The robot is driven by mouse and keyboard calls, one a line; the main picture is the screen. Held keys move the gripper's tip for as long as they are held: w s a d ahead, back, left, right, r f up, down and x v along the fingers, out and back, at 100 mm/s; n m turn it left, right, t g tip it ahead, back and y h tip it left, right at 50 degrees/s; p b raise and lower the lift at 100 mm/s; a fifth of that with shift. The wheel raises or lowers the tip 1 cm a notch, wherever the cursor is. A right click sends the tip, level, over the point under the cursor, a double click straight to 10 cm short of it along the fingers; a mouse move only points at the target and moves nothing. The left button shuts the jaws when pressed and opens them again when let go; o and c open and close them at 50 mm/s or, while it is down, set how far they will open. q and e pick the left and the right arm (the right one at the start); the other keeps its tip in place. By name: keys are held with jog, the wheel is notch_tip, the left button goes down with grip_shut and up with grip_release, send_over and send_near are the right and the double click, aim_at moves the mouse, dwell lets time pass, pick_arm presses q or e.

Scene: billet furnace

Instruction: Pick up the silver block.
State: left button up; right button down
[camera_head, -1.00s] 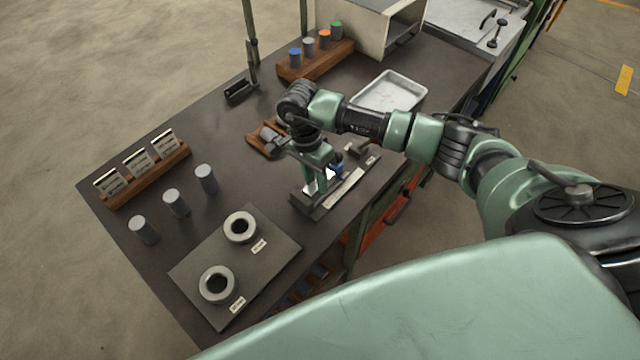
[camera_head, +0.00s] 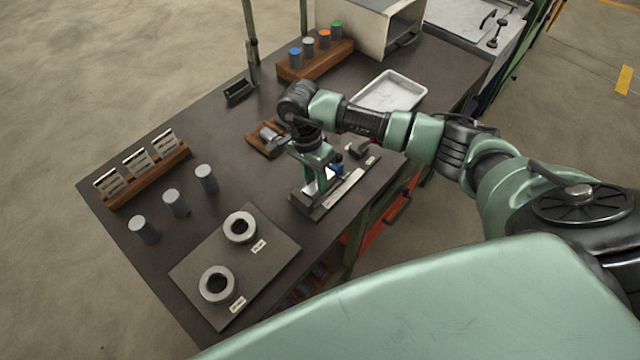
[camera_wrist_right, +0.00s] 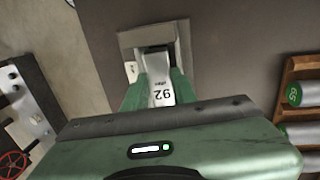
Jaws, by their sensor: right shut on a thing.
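The silver block (camera_wrist_right: 161,90) shows in the right wrist view between the green fingers, with a label reading 92 upside down. My right gripper (camera_head: 322,178) is shut on it. In the head view the gripper points down at the dark bench fixture (camera_head: 308,208), and only a bright patch of the block (camera_head: 327,174) shows between the fingers. In the wrist view, a grey square frame with a dark slot (camera_wrist_right: 126,40) lies beyond the block's far end. I cannot tell whether the block touches it. My left gripper is not in view.
The dark bench holds a plate (camera_head: 185,272) with two rings, several grey cylinders (camera_head: 206,179), a rack of label cards (camera_head: 152,184) and a wooden cradle (camera_head: 257,144). A metal tray (camera_head: 420,94) and a rack of colour-topped cylinders (camera_head: 335,57) stand farther back.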

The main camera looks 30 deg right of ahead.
jog(key=shift+w+r, duration=0.1)
jog(key=shift+r, duration=0.05)
notch_tip(320, 180, up, 19)
jog(key=b, duration=0.3)
jog(key=t+p, duration=0.2)
jog(key=p, duration=0.4)
send_over(315, 186)
jog(key=shift+y, duration=0.3)
notch_tip(315, 186, down, 12)
jog(key=shift+r, duration=0.1)
jog(key=shift+f+b, duration=0.95)
jog(key=shift+f, duration=0.85)
jog(key=shift+f+b, duration=0.65)
jog(key=shift+f, duration=0.3)
jog(key=shift+f+b, duration=0.8)
jog(key=shift+b, duration=0.05)
